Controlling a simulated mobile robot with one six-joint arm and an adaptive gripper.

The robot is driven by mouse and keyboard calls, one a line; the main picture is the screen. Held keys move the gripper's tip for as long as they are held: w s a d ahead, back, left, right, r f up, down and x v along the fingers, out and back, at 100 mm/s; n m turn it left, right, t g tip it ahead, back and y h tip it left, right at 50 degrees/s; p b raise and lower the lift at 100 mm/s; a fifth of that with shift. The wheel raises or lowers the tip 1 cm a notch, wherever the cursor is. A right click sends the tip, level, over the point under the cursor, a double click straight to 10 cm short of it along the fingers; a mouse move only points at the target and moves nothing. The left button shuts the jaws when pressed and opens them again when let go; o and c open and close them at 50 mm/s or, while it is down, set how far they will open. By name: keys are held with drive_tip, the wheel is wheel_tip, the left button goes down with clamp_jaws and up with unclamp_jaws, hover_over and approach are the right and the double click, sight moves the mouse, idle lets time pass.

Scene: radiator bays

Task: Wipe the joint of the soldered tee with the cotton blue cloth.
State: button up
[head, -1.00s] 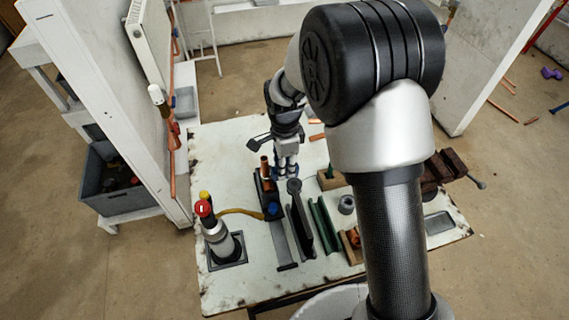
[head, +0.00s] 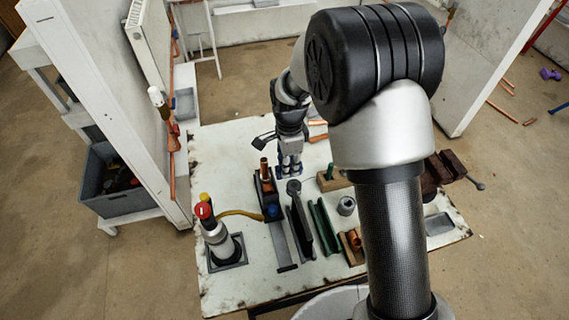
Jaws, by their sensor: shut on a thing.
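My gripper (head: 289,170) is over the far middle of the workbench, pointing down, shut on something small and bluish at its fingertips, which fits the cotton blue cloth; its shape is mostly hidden. An upright copper piece (head: 264,168) stands in a dark holder just left of my gripper, apart from it. Copper pipework (head: 173,135) with fittings runs down the white wall at the left. I cannot tell which copper part is the soldered tee, and no joint shows clearly.
The workbench (head: 225,150) holds a red-topped canister (head: 218,236) with a yellow hose, dark and green racks (head: 320,225), a grey ring (head: 346,205) and a brown vise (head: 447,166). A grey crate (head: 125,200) stands at left. The bench's far left is bare.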

drive_tip(key=shift+w+d, duration=0.1)
drive_tip(key=shift+d, duration=0.45)
drive_tip(key=shift+r+p, duration=2.3)
drive_tip(key=shift+r, duration=0.75)
